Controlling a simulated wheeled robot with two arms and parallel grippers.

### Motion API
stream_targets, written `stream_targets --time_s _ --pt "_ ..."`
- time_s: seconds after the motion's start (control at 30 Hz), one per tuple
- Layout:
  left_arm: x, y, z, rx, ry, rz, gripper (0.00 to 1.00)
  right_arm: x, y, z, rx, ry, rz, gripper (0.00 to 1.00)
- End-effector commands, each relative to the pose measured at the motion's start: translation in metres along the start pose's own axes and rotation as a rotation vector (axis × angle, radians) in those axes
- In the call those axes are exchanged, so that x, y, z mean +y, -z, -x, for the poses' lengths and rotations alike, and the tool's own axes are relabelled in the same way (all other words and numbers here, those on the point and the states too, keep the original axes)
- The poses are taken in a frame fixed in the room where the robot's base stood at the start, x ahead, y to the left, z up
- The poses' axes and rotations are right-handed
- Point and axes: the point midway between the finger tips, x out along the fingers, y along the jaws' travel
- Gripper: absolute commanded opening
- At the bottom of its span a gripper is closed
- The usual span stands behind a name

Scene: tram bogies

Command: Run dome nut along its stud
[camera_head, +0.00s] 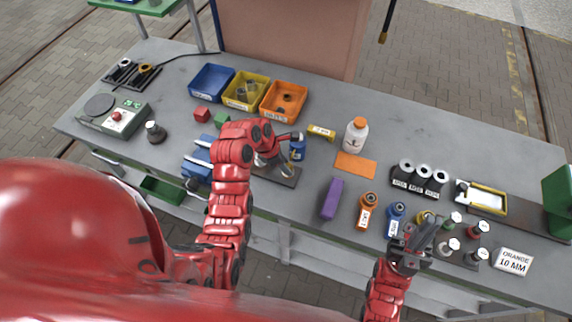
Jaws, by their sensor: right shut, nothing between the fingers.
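My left gripper (270,158) is bent down over a dark base plate (288,180) near the middle front of the bench. Its fingers are partly hidden by my red arm, so whether they are open or shut does not show. A blue cylinder (298,152) stands just right of it. The dome nut and its stud cannot be made out at this size; my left arm covers part of that spot. My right gripper (432,226) is shut and empty, above the labelled pieces at the right front, close to a yellow-ringed piece (424,217).
Blue (202,92), yellow (237,104) and orange (293,112) bins stand at the back. A white bottle (356,136), purple block (332,198), black holder (419,184) and sign (513,262) stand rightward. The bench (330,90) is clear behind the bottle.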

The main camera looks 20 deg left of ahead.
Motion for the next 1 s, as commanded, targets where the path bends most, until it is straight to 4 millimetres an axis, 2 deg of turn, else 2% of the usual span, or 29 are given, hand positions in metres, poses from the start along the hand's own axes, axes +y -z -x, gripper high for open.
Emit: stream_targets --time_s 0.03,0.1,0.57,1.0 --pt "0.0002 0.0000 0.0000 0.000 -0.001 0.000 0.08 0.0000 0.0000 0.0001 0.000 0.000 0.000 0.00" --pt "0.0002 0.0000 0.0000 0.000 -0.001 0.000 0.00 0.0000 0.0000 0.0000 0.000 0.000 0.000 0.00" --pt "0.0013 -0.0002 -0.0004 -0.002 0.026 -0.066 0.00 -0.0002 -0.0005 0.0032 0.000 0.000 0.000 0.00" --pt "0.0032 -0.0011 0.0018 0.001 0.167 -0.396 0.00 0.0002 0.0008 -0.0046 0.000 0.000 0.000 0.00"
